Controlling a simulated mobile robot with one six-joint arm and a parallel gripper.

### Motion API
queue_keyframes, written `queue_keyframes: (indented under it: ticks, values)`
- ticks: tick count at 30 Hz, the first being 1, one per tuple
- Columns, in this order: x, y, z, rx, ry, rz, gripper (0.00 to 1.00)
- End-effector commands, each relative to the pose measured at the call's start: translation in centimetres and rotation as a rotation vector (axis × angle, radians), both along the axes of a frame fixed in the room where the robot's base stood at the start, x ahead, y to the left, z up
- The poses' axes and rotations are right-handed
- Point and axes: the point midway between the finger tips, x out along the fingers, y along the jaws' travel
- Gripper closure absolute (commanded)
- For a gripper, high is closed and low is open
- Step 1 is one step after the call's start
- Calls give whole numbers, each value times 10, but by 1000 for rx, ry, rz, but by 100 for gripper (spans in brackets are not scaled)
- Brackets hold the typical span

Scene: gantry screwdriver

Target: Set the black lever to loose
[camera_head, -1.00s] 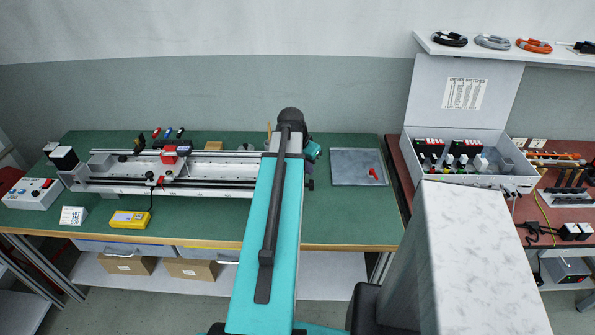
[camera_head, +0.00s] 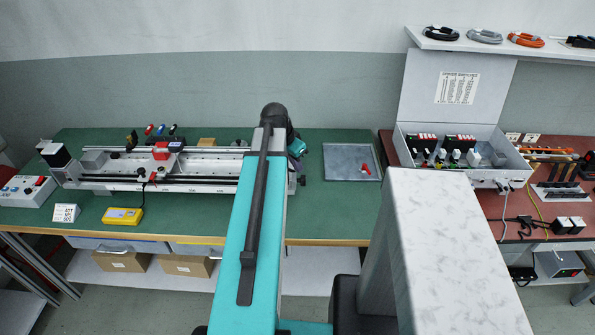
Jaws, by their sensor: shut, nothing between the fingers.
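The gantry rig (camera_head: 215,187) lies along the green bench, with a long pale rail and a red carriage block (camera_head: 161,151). Several small coloured handles stand behind the rail, one of them a black handle (camera_head: 173,128). A dark upright part (camera_head: 132,141) stands to their left. I cannot tell which of these is the black lever, or how it is set. My teal arm reaches over the bench and covers the rig's right end.
A yellow handheld box (camera_head: 122,216) and a small white sign (camera_head: 66,213) lie along the bench front. A grey tray (camera_head: 340,166) with a red piece lies right of my arm. An open switch box (camera_head: 460,150) stands on the red bench at right.

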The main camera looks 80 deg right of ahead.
Motion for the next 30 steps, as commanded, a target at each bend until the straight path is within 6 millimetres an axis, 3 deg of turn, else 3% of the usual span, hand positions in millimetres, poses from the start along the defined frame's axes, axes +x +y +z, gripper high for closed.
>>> queue_keyframes:
  ticks: [14,30]
  values:
    - [1,2,7,0,0,0,100]
    - [11,16,63,-1,0,4,100]
